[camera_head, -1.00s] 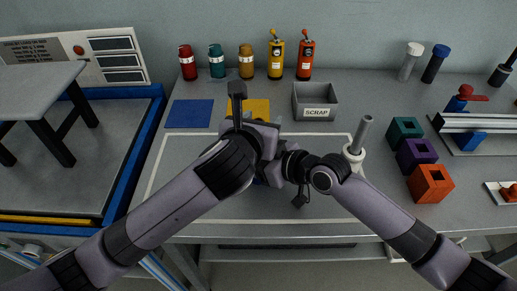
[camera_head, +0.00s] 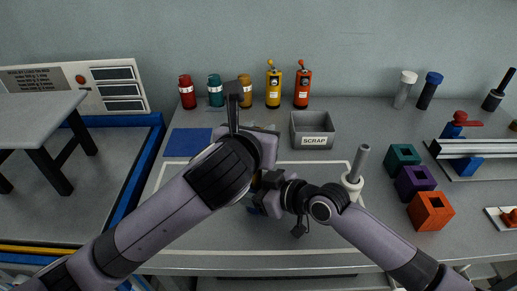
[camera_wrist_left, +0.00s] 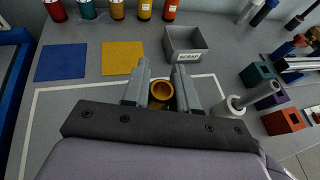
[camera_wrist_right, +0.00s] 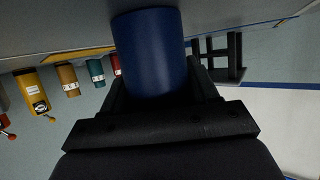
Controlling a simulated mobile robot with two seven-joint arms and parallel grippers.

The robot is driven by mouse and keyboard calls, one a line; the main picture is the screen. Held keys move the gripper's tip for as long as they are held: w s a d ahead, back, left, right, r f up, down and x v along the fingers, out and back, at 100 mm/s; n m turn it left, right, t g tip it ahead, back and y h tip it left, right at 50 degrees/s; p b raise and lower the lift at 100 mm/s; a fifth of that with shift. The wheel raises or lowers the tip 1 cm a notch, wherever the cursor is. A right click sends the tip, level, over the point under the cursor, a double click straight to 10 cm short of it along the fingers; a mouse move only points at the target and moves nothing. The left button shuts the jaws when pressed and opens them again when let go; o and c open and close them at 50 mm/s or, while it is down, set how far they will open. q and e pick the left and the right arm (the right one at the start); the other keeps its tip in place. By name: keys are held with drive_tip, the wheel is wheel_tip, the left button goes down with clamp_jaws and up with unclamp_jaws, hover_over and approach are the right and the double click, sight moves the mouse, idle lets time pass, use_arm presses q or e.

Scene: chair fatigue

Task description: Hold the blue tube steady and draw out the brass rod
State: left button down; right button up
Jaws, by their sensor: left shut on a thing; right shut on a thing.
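The brass rod (camera_wrist_left: 162,90) shows end-on as a round, hollow-looking top between the fingers of my left gripper (camera_wrist_left: 160,92), which is shut on it. The blue tube (camera_wrist_right: 150,50) fills the upper middle of the right wrist view. My right gripper (camera_wrist_right: 158,85) is shut around the tube. In the head view my left gripper (camera_head: 262,150) is above my right gripper (camera_head: 262,195), and a bit of the blue tube (camera_head: 254,210) shows below. The arms hide most of the rod and tube there, so how much rod is inside the tube cannot be told.
A grey scrap bin (camera_head: 312,130) stands behind the grippers. A white holder with a grey rod (camera_head: 352,184) is close to the right arm. Teal (camera_head: 402,158), purple (camera_head: 414,182) and orange (camera_head: 430,211) blocks stand to the right. Bottles line the back. The blue mat (camera_head: 187,143) is bare.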

use_arm(q)
wheel_tip(320, 180, up, 5)
idle(0.3)
use_arm(e)
drive_tip(key=o, duration=1.2)
